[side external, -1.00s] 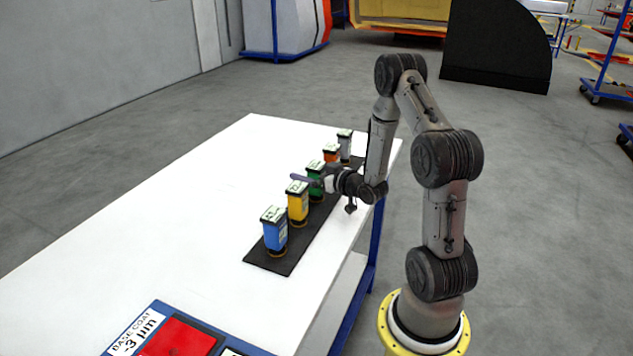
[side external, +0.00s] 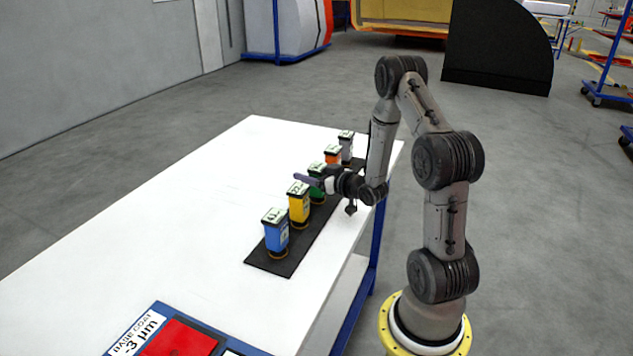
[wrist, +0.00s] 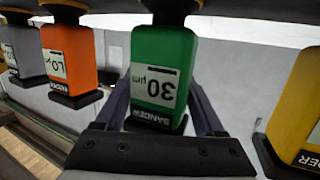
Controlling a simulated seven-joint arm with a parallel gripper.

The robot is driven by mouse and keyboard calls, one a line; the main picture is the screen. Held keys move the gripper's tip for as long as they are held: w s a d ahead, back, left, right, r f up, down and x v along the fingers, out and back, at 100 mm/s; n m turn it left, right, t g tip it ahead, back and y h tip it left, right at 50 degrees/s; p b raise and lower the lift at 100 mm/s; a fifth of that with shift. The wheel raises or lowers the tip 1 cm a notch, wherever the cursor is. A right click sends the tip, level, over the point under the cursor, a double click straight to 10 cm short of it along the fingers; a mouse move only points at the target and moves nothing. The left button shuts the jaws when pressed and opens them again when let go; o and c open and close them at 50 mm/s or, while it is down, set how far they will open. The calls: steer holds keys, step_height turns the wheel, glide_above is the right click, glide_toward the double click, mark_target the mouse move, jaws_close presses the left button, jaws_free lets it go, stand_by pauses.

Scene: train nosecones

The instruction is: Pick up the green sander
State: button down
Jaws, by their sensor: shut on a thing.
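The green sander (side external: 318,184) stands in the middle of a row of sanders on a black mat. In the wrist view the green sander (wrist: 160,75) fills the centre and its label reads "30 µm" and "SANDER". My gripper (side external: 312,182) reaches in from the right, with one finger showing in front of the green sander. In the wrist view my gripper (wrist: 160,110) has one dark finger along each side of the sander and is shut on it. The sander is upright; whether its base is clear of the mat is hidden.
The yellow sander (side external: 298,206) and blue sander (side external: 275,232) stand nearer the camera; the orange sander (side external: 333,152) and grey sander (side external: 346,148) stand beyond. The black mat (side external: 270,265) lies along the right edge of the white table (side external: 170,235). The table's left side is clear.

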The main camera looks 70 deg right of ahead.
mark_target(318, 170)
steer(key=shift+r, duration=0.1)
steer(key=shift+r, duration=0.55)
steer(key=s+a+r, duration=0.1)
steer(key=r, duration=0.1)
steer(key=s+a+r, duration=0.1)
steer(key=r, duration=0.2)
steer(key=s+a+r, duration=0.1)
steer(key=r, duration=0.1)
steer(key=shift+s+r, duration=0.25)
steer(key=s+a+r, duration=0.4)
steer(key=s+a, duration=0.2)
steer(key=s, duration=0.1)
steer(key=shift+s, duration=0.15)
steer(key=shift+r, duration=0.1)
